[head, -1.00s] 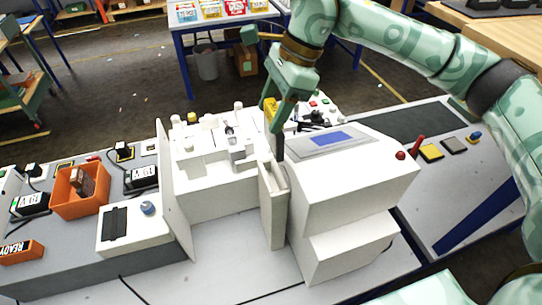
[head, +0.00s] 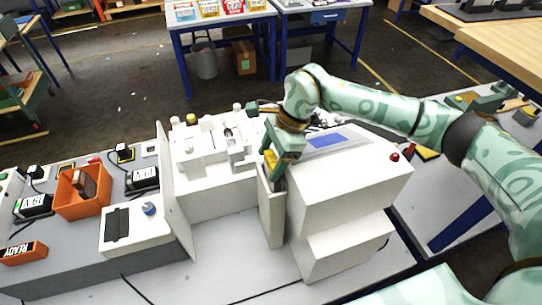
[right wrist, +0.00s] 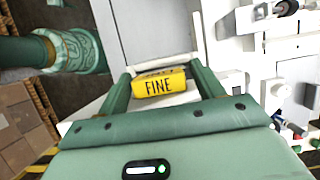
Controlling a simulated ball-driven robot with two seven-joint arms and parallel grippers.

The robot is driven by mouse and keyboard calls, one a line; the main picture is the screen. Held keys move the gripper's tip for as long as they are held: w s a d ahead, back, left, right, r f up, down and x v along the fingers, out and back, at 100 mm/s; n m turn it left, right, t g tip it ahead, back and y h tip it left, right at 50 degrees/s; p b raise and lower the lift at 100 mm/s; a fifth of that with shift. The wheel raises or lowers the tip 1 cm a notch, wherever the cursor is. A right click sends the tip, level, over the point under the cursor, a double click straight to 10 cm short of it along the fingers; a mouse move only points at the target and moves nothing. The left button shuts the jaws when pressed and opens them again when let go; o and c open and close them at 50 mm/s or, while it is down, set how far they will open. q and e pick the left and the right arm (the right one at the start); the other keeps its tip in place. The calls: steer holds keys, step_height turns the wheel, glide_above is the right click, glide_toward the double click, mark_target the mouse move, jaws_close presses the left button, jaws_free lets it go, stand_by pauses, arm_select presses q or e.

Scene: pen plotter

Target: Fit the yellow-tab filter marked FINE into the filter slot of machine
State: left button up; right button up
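The filter shows as a yellow tab (head: 270,161) at the top of the narrow white slot housing (head: 271,207) on the left side of the white machine (head: 345,185). Its dark body, seen earlier, is now hidden in the housing. My right gripper (head: 273,163) points down over the slot, its fingers shut on the tab. In the right wrist view the tab (right wrist: 158,84) reads FINE and lies between the two fingertips. Whether the filter is fully seated cannot be told. My left gripper is not in view.
A white panel (head: 174,195) stands left of the slot. White fittings (head: 205,140) crowd the bench behind it. An orange bin (head: 82,205) with a brown block sits at left. The bench before the slot is mostly clear.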

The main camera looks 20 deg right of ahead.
steer(key=shift+o, duration=0.4)
steer(key=shift+d+r, duration=0.1)
steer(key=b+v, duration=0.2)
steer(key=v, duration=0.9)
steer(key=shift+r, duration=0.35)
steer(key=shift+d, duration=0.15)
